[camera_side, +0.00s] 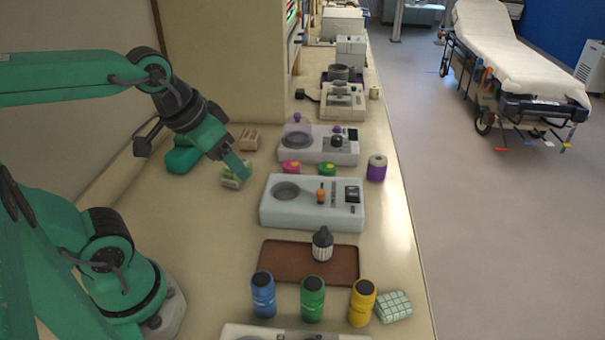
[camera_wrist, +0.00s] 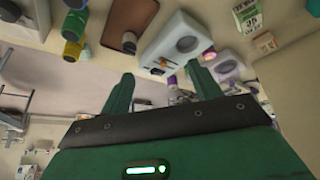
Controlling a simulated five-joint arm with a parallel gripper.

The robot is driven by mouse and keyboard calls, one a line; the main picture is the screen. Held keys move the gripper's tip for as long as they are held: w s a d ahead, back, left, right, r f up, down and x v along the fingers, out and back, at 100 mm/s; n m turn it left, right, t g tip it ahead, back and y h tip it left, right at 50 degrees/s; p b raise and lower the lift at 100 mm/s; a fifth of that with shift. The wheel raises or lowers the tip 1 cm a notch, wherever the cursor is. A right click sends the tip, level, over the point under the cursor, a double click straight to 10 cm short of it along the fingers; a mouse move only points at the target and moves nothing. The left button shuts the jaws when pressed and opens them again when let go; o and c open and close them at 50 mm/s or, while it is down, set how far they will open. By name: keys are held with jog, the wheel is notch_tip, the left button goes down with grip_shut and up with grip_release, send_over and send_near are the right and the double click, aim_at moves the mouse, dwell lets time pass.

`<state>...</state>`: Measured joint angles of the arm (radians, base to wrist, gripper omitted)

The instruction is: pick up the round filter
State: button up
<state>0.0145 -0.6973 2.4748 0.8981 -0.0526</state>
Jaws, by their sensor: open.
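The round filter, a ribbed white cylinder with a black top (camera_side: 322,245), stands upright on the brown tray (camera_side: 275,262).
A pale device (camera_side: 312,205) stands behind the tray. Blue (camera_side: 263,295), green (camera_side: 313,298) and yellow (camera_side: 362,301) jars stand in front, with a checked pad (camera_side: 394,306) beside them. A pale green box (camera_side: 232,180) lies by my gripper. The counter left of the tray is clear.

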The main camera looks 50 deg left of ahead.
jog(key=n+g, duration=0.5)
jog(key=n, duration=0.2)
send_over(323, 231)
jog(key=f, duration=1.2)
jog(key=shift+s+a+f, duration=0.1)
jog(key=shift+s+f, duration=0.1)
jog(key=shift+f, duration=0.2)
jog(key=shift+w+d+f+n, duration=0.25)
jog(key=shift+f+n, duration=0.15)
jog(key=shift+f, duration=0.1)
jog(key=shift+a+f, duration=0.1)
jog(key=shift+f, duration=3.8)
jog(key=shift+c, duration=0.4)
jog(key=c, duration=0.9)
